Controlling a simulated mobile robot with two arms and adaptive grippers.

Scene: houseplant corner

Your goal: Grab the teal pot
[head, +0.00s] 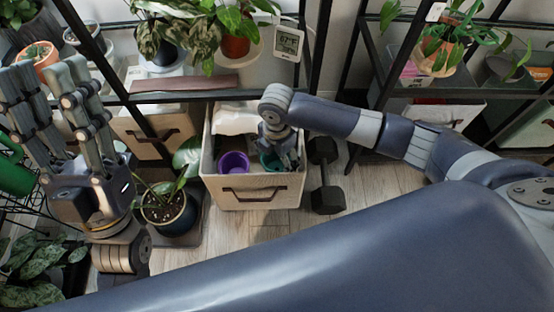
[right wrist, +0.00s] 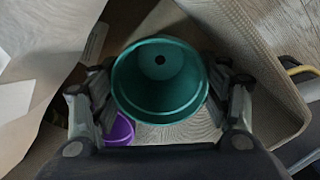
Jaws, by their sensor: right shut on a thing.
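The teal pot (right wrist: 160,82) is in the right wrist view, its open top facing the camera and a drain hole in its bottom. My right gripper (right wrist: 160,100) is shut on it, a finger on each side. In the head view the teal pot (head: 270,161) shows partly inside the beige fabric bin (head: 255,193), and my right gripper (head: 284,152) reaches down over it and hides part of it. My left gripper (head: 75,95) is raised at the left, empty, its fingers apart.
A purple pot (head: 233,163) stands in the bin left of the teal one. A potted plant (head: 168,205) is on the left. Black shelves with plants rise behind.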

